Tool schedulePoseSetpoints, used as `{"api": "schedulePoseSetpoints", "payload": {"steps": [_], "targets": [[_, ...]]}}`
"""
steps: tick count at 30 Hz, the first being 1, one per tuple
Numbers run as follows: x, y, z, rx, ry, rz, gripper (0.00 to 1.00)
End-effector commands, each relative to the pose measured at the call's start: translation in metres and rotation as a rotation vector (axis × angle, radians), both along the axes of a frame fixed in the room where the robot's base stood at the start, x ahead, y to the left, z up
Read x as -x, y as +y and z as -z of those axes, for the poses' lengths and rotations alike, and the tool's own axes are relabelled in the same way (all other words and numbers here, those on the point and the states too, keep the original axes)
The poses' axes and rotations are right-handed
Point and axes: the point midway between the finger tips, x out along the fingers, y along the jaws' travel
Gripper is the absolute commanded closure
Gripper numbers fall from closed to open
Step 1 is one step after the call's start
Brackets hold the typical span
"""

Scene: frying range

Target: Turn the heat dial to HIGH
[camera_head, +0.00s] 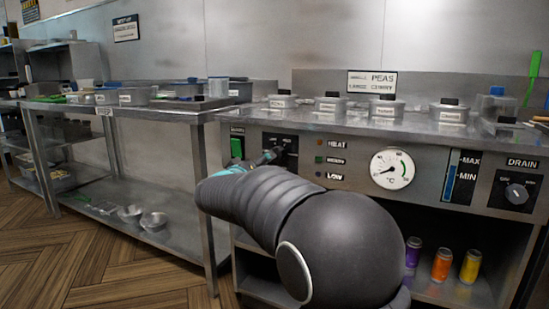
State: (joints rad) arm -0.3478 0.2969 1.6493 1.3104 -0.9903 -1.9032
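A black control panel (291,144) with small white lettering sits on the steel front of the frying range, left of the HEAT indicator light. My arm reaches up to it from below. My gripper (268,157) is at the panel's lower left and covers part of it. The dial is mostly hidden behind my gripper, so its setting cannot be read. I cannot tell whether the fingers touch or close on the dial.
A green switch (237,148) is just left of my gripper. A temperature gauge (392,168), level strip (461,176) and DRAIN dial (515,191) are to the right. Lidded pots (384,106) stand above; cans (442,265) stand on the lower shelf.

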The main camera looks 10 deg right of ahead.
Motion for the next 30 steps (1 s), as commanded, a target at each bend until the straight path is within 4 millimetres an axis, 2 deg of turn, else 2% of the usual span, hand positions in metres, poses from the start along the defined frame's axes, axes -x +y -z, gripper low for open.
{"api": "schedulePoseSetpoints", "payload": {"steps": [9,15,28,29,30], "targets": [[-0.049,-0.034,0.001,-0.001,-0.001,0.001,0.26],[-0.070,-0.047,0.000,0.000,-0.001,-0.001,0.26],[-0.077,-0.052,0.000,0.000,-0.002,-0.001,0.26],[-0.077,-0.052,0.000,0.000,-0.002,-0.001,0.29],[-0.077,-0.052,0.000,0.000,-0.002,-0.001,0.39]]}}
